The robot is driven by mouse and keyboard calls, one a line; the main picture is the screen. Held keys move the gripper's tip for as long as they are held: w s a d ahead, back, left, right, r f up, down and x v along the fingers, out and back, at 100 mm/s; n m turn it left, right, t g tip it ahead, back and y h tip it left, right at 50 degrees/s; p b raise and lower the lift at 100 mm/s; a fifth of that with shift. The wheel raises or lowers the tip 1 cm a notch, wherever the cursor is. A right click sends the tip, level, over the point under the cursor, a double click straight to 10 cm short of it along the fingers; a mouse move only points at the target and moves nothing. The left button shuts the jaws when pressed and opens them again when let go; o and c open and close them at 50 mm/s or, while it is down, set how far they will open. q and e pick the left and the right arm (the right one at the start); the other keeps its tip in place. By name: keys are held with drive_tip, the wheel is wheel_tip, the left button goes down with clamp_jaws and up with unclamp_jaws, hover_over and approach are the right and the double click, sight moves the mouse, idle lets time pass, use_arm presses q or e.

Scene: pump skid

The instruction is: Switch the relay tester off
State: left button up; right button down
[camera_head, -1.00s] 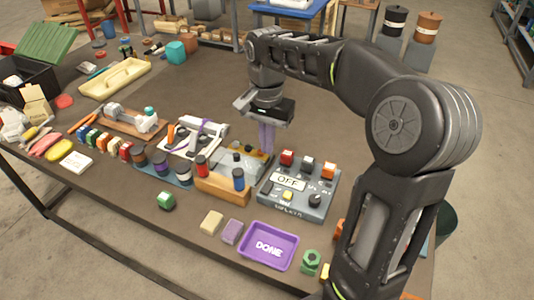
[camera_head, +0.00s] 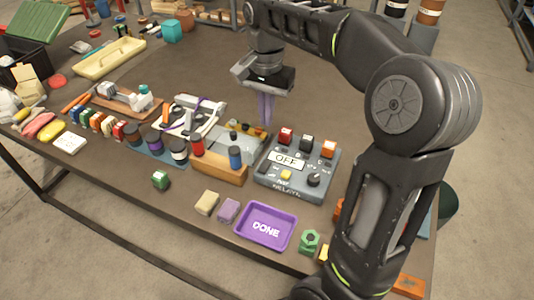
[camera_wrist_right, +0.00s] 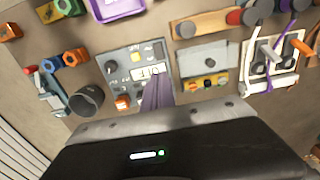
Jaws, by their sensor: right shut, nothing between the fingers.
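The relay tester (camera_head: 318,190) is a blue-grey box near the front right of the bench. Its top has a white plate reading OFF (camera_head: 286,160), red, black and orange blocks along the back, a yellow button (camera_head: 286,175) and a black knob (camera_head: 313,180). My right gripper (camera_head: 266,118) has purple fingers, shut and empty, pointing down above and behind the tester's back left, apart from it. In the right wrist view the fingers (camera_wrist_right: 157,95) overlap the tester (camera_wrist_right: 157,48) and partly cover its plate. My left gripper is not in view.
A grey box (camera_head: 230,150) with coloured buttons and a wooden block with cylinders (camera_head: 222,173) stand left of the tester. A purple DONE tray (camera_head: 265,228) and a green nut (camera_head: 309,241) lie in front. The bench behind the gripper is clear.

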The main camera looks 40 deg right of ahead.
sight(267, 163)
wheel_tip(267, 163, down, 14)
drive_tip(key=shift+r+p, duration=0.1)
drive_tip(key=shift+p, duration=0.3)
idle(0.3)
drive_tip(key=shift+d+f, duration=0.1)
drive_tip(key=shift+f, duration=0.25)
drive_tip(key=shift+s, duration=0.1)
drive_tip(key=shift+s+a+r, duration=0.2)
drive_tip(key=shift+s+a, duration=0.05)
drive_tip(key=shift+a, duration=0.45)
drive_tip(key=shift+r, duration=0.1)
